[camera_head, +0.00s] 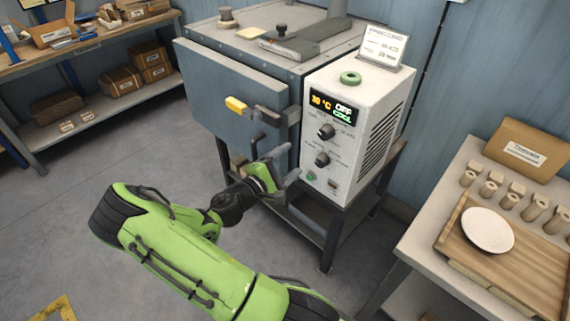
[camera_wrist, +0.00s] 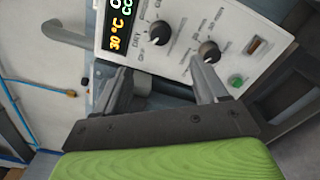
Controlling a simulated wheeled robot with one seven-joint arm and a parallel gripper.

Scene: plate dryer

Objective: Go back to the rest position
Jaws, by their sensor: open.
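My green arm reaches across the lower middle of the head view. My gripper (camera_head: 284,166) is open and empty, just in front of the lower left part of the white control box (camera_head: 374,112). In the wrist view my gripper (camera_wrist: 162,84) shows two spread fingers with nothing between them. The control panel (camera_wrist: 183,30) fills the upper part of that view, close to the fingertips. I cannot tell whether a finger touches it. The display reads 30 °C and OFF. The dryer (camera_head: 232,100) stands left of the box with its door closed.
A table (camera_head: 413,235) at right holds a wooden board (camera_head: 535,268), a white plate (camera_head: 487,230), several small wooden pieces and a cardboard box (camera_head: 528,150). Shelves (camera_head: 98,95) with boxes stand at back left. The floor at left is mostly clear.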

